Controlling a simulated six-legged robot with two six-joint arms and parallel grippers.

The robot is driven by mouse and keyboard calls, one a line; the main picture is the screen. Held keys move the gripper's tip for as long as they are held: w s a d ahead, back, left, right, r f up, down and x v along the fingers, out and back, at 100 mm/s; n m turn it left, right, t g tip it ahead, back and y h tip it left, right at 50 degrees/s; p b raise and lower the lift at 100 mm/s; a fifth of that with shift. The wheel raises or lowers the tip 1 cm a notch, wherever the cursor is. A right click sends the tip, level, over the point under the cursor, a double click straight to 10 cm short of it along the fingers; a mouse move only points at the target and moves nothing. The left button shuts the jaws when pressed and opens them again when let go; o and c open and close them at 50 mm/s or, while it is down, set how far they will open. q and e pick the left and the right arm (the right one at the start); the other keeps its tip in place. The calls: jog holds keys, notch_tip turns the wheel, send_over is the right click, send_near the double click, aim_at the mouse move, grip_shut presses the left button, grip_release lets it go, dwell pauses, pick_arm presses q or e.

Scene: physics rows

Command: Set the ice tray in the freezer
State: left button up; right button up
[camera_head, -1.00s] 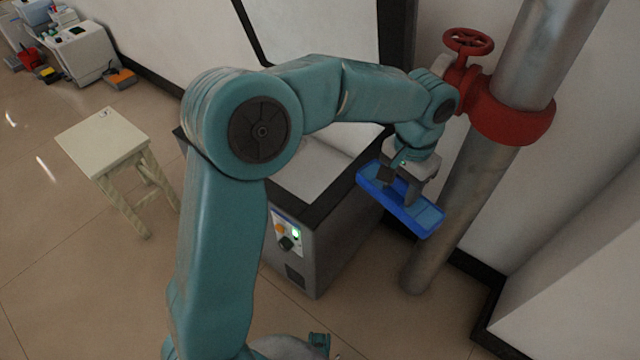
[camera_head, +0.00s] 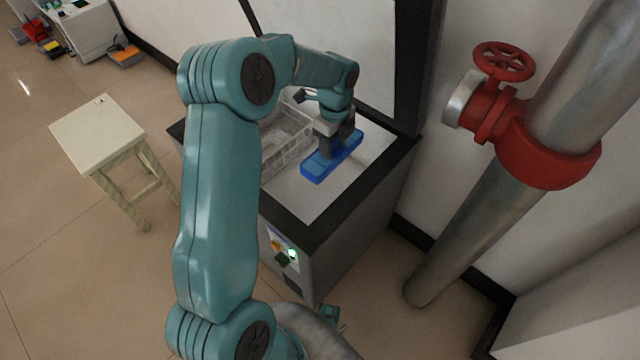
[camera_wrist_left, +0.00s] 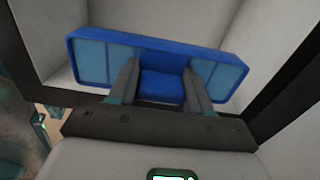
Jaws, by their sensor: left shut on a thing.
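The blue ice tray (camera_head: 331,162) is held by my left gripper (camera_head: 333,140) over the opening of the chest freezer (camera_head: 345,255). The freezer stands with its lid (camera_head: 350,50) raised and has a white interior. In the left wrist view, the two fingers of my left gripper (camera_wrist_left: 160,82) are shut on the middle of the tray (camera_wrist_left: 90,62), with its light blue compartments showing on both sides. The dark freezer rim (camera_wrist_left: 285,90) and pale inner walls show around it. I cannot tell how far the tray is from the freezer floor.
A white wire basket (camera_head: 285,145) is inside the freezer, to the left of the tray. A pipe with a red valve (camera_head: 505,110) stands to the right of the freezer. A pale stool (camera_head: 97,130) stands to the left. The floor between is open.

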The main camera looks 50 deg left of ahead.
pick_arm(q)
notch_tip(320, 180, down, 16)
jog(key=b, duration=0.5)
jog(key=shift+s+r, duration=0.1)
jog(key=shift+r, duration=0.15)
jog(key=shift+a+f+b, duration=0.1)
jog(key=shift+f+b, duration=0.75)
jog(key=shift+f, duration=1.45)
jog(key=shift+f, duration=0.2)
jog(key=o, duration=1.2)
jog(key=shift+o, duration=0.2)
jog(key=shift+r, duration=0.15)
notch_tip(320, 180, up, 12)
jog(key=p, duration=0.4)
jog(key=shift+p, duration=0.3)
jog(key=shift+r, duration=0.1)
